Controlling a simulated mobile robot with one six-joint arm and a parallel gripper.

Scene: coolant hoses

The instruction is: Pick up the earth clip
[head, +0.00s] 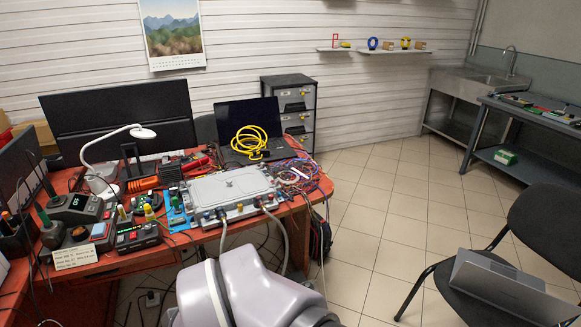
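I cannot make out the earth clip for certain in the head view. The orange-red desk (75,268) at left is crowded with tools and leads, where small things blend together. A grey metal box (230,187) with connectors along its front edge lies on the desk, and grey hoses hang from it over the front edge. A tangle of thin coloured wires (300,180) lies right of the box. My gripper is out of view; a pale arm link of mine fills the bottom middle, close to the desk's front.
A laptop (236,118) with a coiled yellow cable (249,141) stands behind the box. A white lamp (100,150) and soldering units (75,209) crowd the left. A black chair (545,235) holding a grey laptop (510,287) stands at right. The tiled floor (395,205) between is clear.

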